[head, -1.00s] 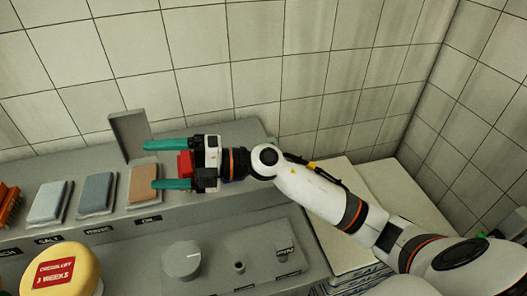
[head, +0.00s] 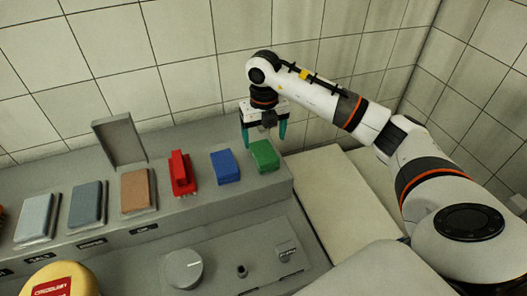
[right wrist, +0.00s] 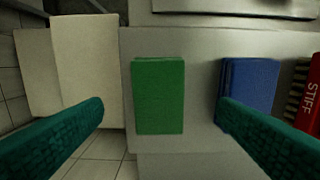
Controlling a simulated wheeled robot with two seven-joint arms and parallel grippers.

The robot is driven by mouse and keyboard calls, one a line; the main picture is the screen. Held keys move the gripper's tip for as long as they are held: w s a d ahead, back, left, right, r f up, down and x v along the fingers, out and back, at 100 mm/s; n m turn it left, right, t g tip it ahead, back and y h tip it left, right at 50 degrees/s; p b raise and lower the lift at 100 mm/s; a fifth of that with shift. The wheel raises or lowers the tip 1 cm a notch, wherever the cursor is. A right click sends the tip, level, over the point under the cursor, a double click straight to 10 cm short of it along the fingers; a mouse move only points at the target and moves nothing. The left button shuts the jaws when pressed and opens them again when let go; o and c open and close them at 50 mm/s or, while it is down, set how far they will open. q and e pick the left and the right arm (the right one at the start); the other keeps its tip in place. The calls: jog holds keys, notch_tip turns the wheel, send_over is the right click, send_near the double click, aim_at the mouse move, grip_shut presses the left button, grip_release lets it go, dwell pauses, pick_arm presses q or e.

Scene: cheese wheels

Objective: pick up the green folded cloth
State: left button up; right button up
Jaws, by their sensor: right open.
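The green folded cloth (head: 264,156) lies on the grey shelf at its right end, just right of a blue folded cloth (head: 225,166). My right gripper (head: 264,140) is open and points down above and a little behind the green cloth, apart from it. In the right wrist view the green cloth (right wrist: 159,96) lies flat between the two teal fingers (right wrist: 160,112), with the blue cloth (right wrist: 249,92) beyond the right finger. Nothing is between the fingers at their own height. My left gripper does not show.
The grey shelf (head: 205,202) ends right of the green cloth. Pale stacked sheets (head: 330,190) lie lower to the right. A tiled wall stands behind.

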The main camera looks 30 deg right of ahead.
aim_at(264, 152)
jog(key=shift+f, duration=0.9)
jog(key=shift+w+f+p, duration=0.15)
jog(key=shift+f+p, duration=0.5)
jog(key=shift+p, duration=0.1)
jog(key=f+p, duration=0.1)
jog(key=f, duration=0.2)
jog(key=shift+w+d+f+p, duration=0.2)
jog(key=shift+f+p, duration=0.1)
jog(key=shift+p, duration=0.05)
jog(key=shift+f, duration=0.35)
jog(key=shift+c, duration=0.5)
jog(key=c, duration=1)
jog(key=shift+o, duration=0.2)
jog(key=shift+r, duration=0.1)
